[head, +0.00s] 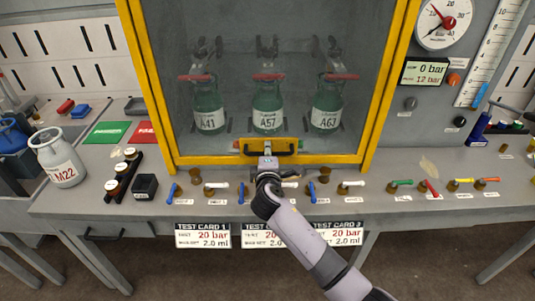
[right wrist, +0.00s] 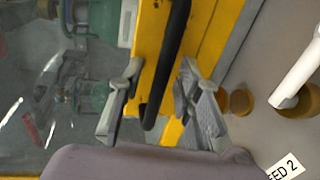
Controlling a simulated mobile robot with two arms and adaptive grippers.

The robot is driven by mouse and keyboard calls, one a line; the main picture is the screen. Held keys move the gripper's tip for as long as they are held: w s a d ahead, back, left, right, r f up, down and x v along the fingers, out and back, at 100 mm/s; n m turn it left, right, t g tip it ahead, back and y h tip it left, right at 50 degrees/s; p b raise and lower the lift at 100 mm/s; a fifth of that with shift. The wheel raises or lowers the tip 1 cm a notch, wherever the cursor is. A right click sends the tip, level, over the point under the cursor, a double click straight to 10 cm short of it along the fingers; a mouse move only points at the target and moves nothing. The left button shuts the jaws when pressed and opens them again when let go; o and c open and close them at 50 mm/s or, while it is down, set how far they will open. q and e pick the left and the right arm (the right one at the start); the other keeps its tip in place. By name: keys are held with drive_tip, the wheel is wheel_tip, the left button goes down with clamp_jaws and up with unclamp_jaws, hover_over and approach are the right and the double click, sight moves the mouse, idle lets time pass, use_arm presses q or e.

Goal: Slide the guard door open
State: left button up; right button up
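The guard door (head: 163,120) is a clear pane in a yellow frame, standing in front of three green cylinders; it covers the cabinet opening. Its black handle (head: 287,152) is on a yellow plate at the bottom middle of the door. In the right wrist view the black handle bar (right wrist: 172,60) runs between the two spread fingers of my right gripper (right wrist: 158,98), with gaps on both sides. My left gripper is not in view.
Behind the pane stand cylinders A41 (head: 208,112), A57 (head: 267,112) and A63 (head: 327,112). A row of coloured valve levers (head: 350,184) lines the bench front below the door. A grey cylinder, M22 (head: 57,160), stands at left; a pressure gauge (head: 443,20) is at upper right.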

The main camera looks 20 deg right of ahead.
clamp_jaws()
idle(0.8)
